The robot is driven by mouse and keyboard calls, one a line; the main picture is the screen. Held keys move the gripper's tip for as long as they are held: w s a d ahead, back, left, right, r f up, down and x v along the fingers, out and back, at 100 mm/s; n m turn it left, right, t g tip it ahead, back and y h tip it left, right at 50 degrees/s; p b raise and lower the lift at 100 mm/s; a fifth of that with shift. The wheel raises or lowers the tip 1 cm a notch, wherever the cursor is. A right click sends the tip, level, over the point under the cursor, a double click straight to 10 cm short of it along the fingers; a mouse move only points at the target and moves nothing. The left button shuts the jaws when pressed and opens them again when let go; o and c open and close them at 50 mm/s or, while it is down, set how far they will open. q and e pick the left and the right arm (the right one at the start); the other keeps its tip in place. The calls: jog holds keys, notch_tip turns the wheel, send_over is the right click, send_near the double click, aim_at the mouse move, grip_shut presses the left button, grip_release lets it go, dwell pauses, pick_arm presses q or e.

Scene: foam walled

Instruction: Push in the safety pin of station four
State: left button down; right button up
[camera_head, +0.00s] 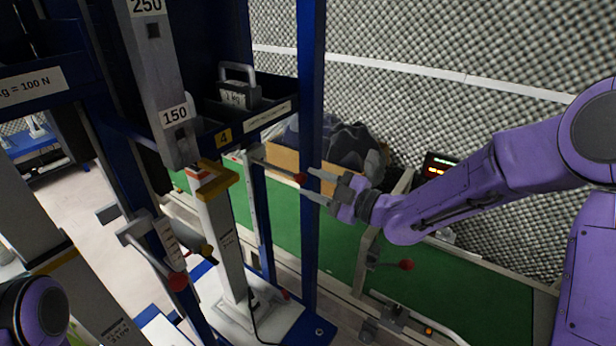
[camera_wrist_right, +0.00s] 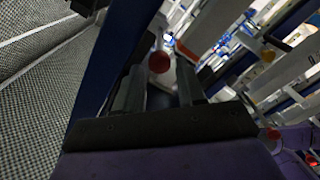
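My left gripper is out of view; only a purple part of my left arm shows at the lower left.
A blue upright post (camera_head: 311,120) stands right by my right gripper. A second red knob (camera_head: 177,282) hangs on a lever at the left, and another red knob (camera_head: 406,264) lies below my right arm. A green conveyor belt (camera_head: 450,295) runs behind. A weight (camera_head: 240,92) rests on the shelf.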

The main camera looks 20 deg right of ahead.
aim_at(297, 177)
jog(key=shift+x, duration=1.1)
grip_shut()
jog(key=shift+b+x, duration=0.5)
jog(key=shift+x, duration=1.8)
jog(key=shift+s, duration=0.1)
grip_release()
jog(key=shift+d, duration=0.1)
jog(key=b+v, duration=0.2)
jog(key=v, duration=0.8)
jog(key=shift+s, duration=0.2)
jog(key=shift+d, duration=0.1)
